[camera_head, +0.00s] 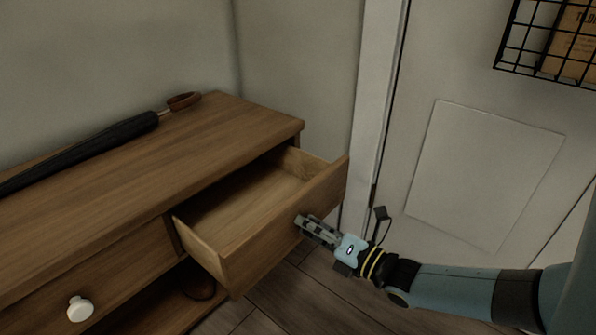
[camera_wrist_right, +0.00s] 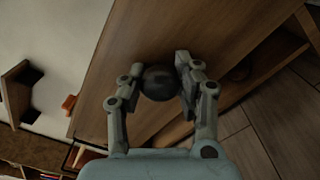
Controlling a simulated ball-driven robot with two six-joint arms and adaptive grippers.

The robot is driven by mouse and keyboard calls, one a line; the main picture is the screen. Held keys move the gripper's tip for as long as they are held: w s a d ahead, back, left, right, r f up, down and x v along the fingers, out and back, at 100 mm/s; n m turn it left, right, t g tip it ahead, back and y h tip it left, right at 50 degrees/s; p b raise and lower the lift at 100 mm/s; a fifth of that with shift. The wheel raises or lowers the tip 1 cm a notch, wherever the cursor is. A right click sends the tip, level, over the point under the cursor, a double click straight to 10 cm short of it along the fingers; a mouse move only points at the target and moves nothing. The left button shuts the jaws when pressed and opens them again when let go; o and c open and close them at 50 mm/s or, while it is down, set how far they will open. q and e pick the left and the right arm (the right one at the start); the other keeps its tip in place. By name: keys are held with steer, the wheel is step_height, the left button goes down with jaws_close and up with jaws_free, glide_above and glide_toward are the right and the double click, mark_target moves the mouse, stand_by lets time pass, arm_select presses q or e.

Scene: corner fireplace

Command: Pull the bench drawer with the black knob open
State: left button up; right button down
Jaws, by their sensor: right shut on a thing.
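The bench drawer (camera_head: 245,200) at the right end of the wooden bench (camera_head: 215,130) stands well out of its opening, and its inside looks empty. My right gripper (camera_head: 303,226) is at the drawer's front. In the right wrist view, the round black knob (camera_wrist_right: 160,83) sits between the fingertips of my right gripper (camera_wrist_right: 161,84), which is shut on it. In the head view the gripper hides the knob. My left gripper is in neither view.
A second drawer with a white knob (camera_head: 80,308) is shut at the lower left. A dark umbrella (camera_head: 120,130) lies on the bench top. A white door (camera_head: 480,170) with a wire basket (camera_head: 545,45) is on the right. Wooden floor (camera_head: 300,295) shows in front.

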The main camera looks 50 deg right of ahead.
steer(key=shift+s, duration=0.35)
steer(key=c, duration=0.9)
jaws_free()
steer(key=s, duration=0.8)
steer(key=s+d, duration=0.1)
steer(key=s, duration=0.3)
